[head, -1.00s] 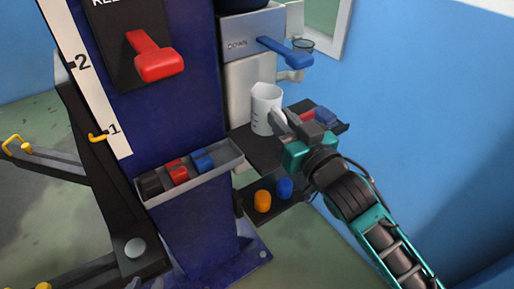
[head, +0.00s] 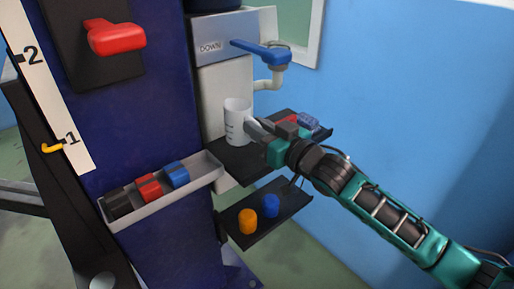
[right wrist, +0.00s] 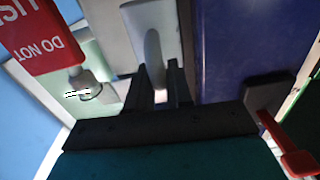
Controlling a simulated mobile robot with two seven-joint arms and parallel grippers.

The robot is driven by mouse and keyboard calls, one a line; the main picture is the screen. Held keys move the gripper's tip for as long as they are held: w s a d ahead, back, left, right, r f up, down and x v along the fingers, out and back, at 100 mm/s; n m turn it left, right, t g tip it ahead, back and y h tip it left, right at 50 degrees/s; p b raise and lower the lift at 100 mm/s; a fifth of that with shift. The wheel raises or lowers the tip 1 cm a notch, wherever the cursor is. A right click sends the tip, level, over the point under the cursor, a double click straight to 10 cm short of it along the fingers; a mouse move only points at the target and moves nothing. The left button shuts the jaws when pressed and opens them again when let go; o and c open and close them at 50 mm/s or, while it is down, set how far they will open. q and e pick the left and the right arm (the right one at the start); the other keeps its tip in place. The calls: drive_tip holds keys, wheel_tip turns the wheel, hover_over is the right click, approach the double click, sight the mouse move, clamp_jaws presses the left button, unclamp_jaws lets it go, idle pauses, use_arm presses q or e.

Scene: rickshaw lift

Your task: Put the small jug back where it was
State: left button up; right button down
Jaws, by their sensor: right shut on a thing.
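The small jug (head: 237,120) is a white cup with dark marks on its side. My right gripper (head: 252,126) comes from the right and is shut on the jug's handle side. In the right wrist view the pale jug (right wrist: 148,28) is just beyond the finger ends, its handle between the fingers. My left gripper is not in view.
The upper shelf (head: 232,157) carries red and blue pieces behind my gripper. A lower shelf (head: 262,228) holds an orange and a blue cylinder. A grey tray (head: 200,185) holds black, red and blue blocks. A blue lever (head: 262,50) and red lever (head: 115,37) stick out above.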

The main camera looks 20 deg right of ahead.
wheel_tip(320, 180, down, 4)
drive_tip(key=shift+f+b, duration=0.1)
drive_tip(key=shift+b, duration=0.4)
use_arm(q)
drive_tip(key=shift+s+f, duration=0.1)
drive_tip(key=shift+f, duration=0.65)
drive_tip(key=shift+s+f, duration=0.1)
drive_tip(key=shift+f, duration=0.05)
use_arm(e)
drive_tip(key=shift+f, duration=0.2)
drive_tip(key=c, duration=1)
unclamp_jaws()
